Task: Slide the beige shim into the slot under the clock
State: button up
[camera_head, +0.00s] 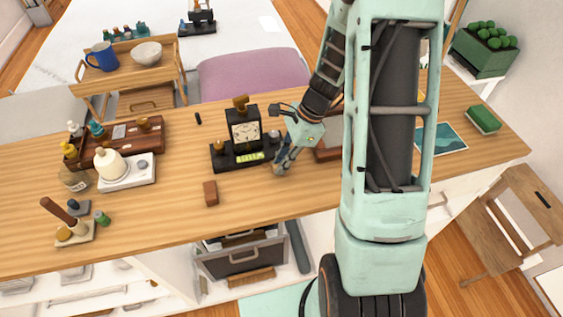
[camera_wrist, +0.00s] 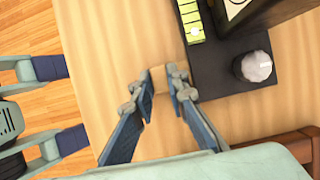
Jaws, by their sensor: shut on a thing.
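The clock (camera_head: 245,131) has a black case and a pale dial, and stands on a black base (camera_head: 220,155). The base also shows at the upper right of the wrist view (camera_wrist: 218,72), with a grey knob (camera_wrist: 258,67) on it. My gripper (camera_wrist: 165,82) is shut on the beige shim (camera_wrist: 158,78), a small block between the fingertips, close beside the base's edge. I cannot tell whether the shim touches the base. In the head view my gripper (camera_head: 279,168) is at the base's right front corner; the shim cannot be made out there. The slot is not clearly visible.
A yellow-green strip (camera_head: 249,157) lies on the base's front. A reddish-brown block (camera_head: 210,193) stands on the wooden table (camera_head: 150,215) in front left of the clock. A brown tray (camera_head: 325,153) is right of my gripper. The table's front edge is near.

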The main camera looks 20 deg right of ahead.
jog(key=shift+w, duration=0.95)
jog(key=o, duration=0.9)
jog(key=shift+w, duration=0.1)
